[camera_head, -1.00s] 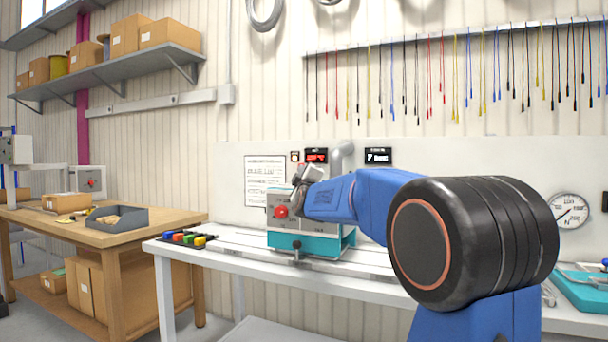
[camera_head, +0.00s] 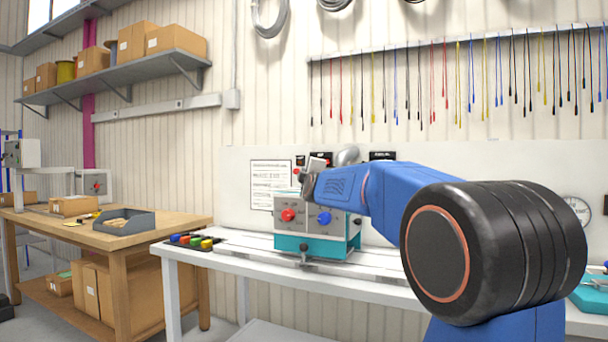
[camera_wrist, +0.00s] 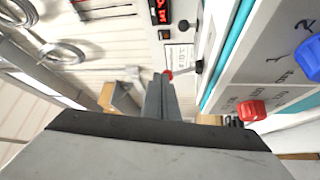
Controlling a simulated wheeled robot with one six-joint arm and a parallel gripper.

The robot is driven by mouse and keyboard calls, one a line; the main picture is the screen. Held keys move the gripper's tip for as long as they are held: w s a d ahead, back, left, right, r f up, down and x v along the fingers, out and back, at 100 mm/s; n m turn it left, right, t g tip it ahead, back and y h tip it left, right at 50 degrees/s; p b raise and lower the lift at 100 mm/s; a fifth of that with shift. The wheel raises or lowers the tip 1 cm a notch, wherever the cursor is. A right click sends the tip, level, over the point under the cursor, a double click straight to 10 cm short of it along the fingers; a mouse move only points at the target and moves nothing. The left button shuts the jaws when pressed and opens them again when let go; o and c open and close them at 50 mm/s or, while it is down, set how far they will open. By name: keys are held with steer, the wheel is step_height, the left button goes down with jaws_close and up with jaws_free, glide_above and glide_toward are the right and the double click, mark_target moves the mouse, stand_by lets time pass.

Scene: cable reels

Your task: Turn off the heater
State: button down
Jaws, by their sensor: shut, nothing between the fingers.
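A grey and teal box (camera_head: 345,243) on the white bench carries a red knob (camera_head: 288,215) and a blue knob (camera_head: 324,218) on its grey front. I take it to be the heater, but no readable label confirms this. My gripper (camera_head: 304,188) is just above the box front, over the gap between the knobs, and hides part of its top. In the wrist view my gripper (camera_wrist: 165,88) is shut and empty. The red knob (camera_wrist: 251,111) and blue knob (camera_wrist: 309,58) are to its right, both apart from the fingers.
The white bench (camera_head: 225,248) holds a dark strip of coloured buttons (camera_head: 191,241) left of the box. A small lever (camera_head: 304,250) sticks out at the box's lower front. A wooden table (camera_head: 130,237) with a grey tray (camera_head: 124,221) stands at left.

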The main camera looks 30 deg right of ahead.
steer(key=r+v, duration=0.1)
steer(key=v, duration=0.9)
steer(key=shift+s+r, duration=0.4)
steer(key=shift+r, duration=0.15)
steer(key=shift+a, duration=0.15)
